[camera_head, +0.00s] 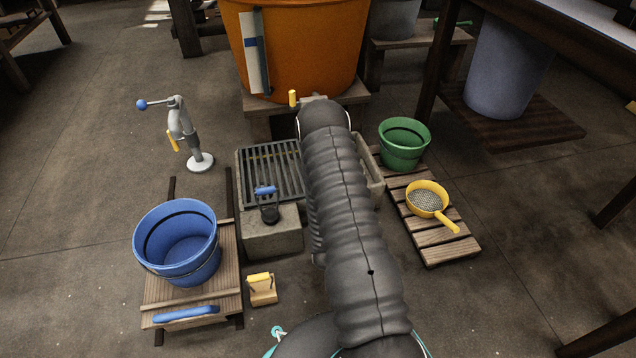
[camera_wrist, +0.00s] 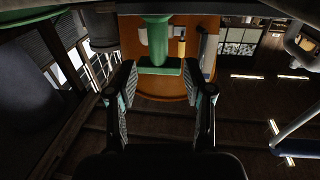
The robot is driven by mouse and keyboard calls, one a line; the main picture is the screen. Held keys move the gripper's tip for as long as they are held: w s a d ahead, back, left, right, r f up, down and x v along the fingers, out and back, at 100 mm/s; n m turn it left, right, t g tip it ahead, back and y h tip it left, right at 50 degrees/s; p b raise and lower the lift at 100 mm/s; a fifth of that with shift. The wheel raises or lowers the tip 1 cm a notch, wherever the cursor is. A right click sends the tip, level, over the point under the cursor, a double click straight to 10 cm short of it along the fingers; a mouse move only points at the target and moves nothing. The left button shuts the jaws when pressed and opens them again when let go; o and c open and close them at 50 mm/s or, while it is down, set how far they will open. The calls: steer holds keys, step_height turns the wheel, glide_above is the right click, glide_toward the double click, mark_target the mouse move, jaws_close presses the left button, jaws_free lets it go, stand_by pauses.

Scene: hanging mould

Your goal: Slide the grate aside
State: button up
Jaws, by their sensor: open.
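The grate (camera_head: 272,168), dark and slatted, lies over the left part of a grey stone basin (camera_head: 271,240) in the head view. My grey-sleeved arm crosses in front of the basin and hides its middle and the grate's right side. A black fitting with a blue handle (camera_head: 265,190) stands at the grate's front edge. My gripper (camera_wrist: 159,80) shows in the wrist view, with its fingers apart and nothing seen held. A green T-shaped piece (camera_wrist: 158,50) appears beyond the fingertips; whether it touches them is unclear. The grate cannot be made out in the wrist view.
A blue bucket (camera_head: 178,245) stands on a wooden cart at left. A clamp-like stand (camera_head: 200,162) is behind it. A green bucket (camera_head: 404,145) and yellow sieve (camera_head: 427,197) are on a pallet at right. An orange vat (camera_head: 305,45) stands behind.

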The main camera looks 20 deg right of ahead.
steer(key=shift+v, duration=2.55)
steer(key=shift+f, duration=0.1)
